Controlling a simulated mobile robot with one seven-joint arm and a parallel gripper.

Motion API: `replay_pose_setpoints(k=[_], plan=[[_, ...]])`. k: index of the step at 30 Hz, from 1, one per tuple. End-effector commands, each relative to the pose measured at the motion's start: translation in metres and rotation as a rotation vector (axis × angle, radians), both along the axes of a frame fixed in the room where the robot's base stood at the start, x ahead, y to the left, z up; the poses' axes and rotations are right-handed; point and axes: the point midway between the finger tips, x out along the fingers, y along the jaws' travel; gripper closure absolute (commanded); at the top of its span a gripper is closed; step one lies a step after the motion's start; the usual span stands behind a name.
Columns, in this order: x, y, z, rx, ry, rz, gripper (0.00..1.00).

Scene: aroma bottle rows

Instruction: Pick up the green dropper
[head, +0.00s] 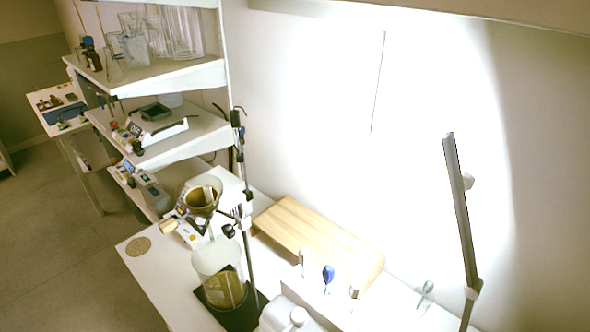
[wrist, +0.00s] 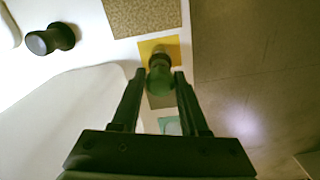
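In the wrist view, the green dropper (wrist: 160,80) has a green glassy body and a dark cap. It shows between the two dark fingers of my gripper (wrist: 160,75), near their tips. A narrow gap seems to show on each side of it, so the fingers look open around or above it. I cannot tell how far below the fingertips it is. A yellow square (wrist: 150,46) lies just beyond it. My gripper does not show clearly in the head view, and I cannot pick out the dropper there with certainty.
In the wrist view, a black knob-like object (wrist: 50,39) stands at upper left, and a speckled brown mat (wrist: 143,16) lies at the top. The floor (wrist: 250,80) drops away at right. The head view shows shelves (head: 200,75) with glassware and a wooden board (head: 320,240).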

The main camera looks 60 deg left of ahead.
Motion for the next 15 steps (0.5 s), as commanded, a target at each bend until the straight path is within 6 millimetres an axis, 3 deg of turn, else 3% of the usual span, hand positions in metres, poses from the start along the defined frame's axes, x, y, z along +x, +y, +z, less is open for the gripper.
replay_pose_setpoints(k=[1, 3, 11, 15], plan=[[0.0001, 0.0001, 0.0002, 0.000, 0.000, 0.000, 0.67], [0.0001, 0.0001, 0.0002, 0.000, 0.000, 0.000, 0.76], [0.0002, 0.0002, 0.0007, 0.000, -0.001, 0.000, 0.76], [0.0007, 0.0006, 0.0101, 0.002, -0.002, 0.000, 0.76]])
